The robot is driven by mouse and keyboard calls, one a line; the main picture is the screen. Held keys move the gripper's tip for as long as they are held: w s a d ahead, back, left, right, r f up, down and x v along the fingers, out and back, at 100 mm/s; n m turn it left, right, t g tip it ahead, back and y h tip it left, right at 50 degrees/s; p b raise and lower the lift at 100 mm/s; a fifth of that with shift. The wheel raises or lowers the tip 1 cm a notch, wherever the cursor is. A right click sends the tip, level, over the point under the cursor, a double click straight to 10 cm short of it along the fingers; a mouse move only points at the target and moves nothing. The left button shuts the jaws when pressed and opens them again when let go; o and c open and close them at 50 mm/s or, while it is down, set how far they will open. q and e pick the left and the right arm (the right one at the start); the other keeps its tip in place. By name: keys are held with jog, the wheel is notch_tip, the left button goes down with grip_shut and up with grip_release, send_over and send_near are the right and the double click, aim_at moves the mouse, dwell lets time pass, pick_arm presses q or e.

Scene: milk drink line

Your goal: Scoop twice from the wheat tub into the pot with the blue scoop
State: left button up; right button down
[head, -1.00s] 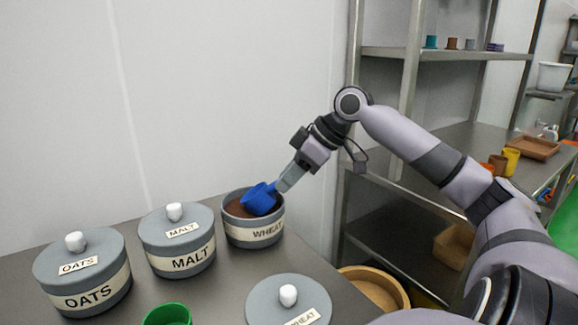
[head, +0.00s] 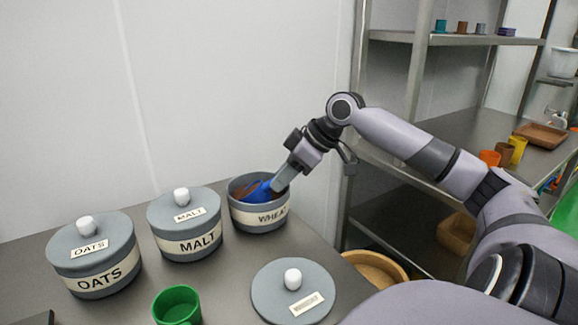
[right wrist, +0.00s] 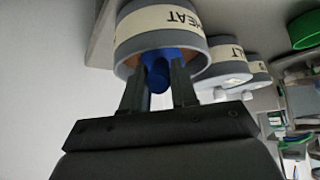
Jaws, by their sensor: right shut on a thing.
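The open wheat tub (head: 262,218) stands at the back of the metal table and holds brown contents. It also shows in the right wrist view (right wrist: 160,22). My right gripper (head: 280,184) is shut on the handle of the blue scoop (head: 259,191), whose handle shows between the fingers in the right wrist view (right wrist: 158,75). The scoop is tilted, with its cup down inside the tub, partly hidden by the rim and the gripper. The wheat lid (head: 270,290) lies on the table in front of the tub. The pot and my left gripper are not in view.
The lidded malt tub (head: 187,240) and oats tub (head: 95,270) stand left of the wheat tub. A green cup (head: 177,306) is at the front. A metal rack (head: 415,90) stands to the right, with a round tan container (head: 376,268) low beside the table.

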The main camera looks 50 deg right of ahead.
jog(key=shift+s+d+f+b, duration=0.3)
jog(key=shift+f+b, duration=0.15)
jog(key=shift+b, duration=0.15)
jog(key=shift+s+r, duration=0.2)
jog(key=shift+r, duration=0.05)
jog(key=p, duration=0.2)
jog(key=shift+w+a+r+p, duration=0.15)
jog(key=shift+w+r+p, duration=0.15)
jog(key=shift+r+p, duration=0.05)
jog(key=shift+w+a+f+p, duration=0.1)
jog(key=shift+w+p, duration=0.1)
jog(key=shift+p, duration=0.2)
jog(key=shift+f, duration=0.1)
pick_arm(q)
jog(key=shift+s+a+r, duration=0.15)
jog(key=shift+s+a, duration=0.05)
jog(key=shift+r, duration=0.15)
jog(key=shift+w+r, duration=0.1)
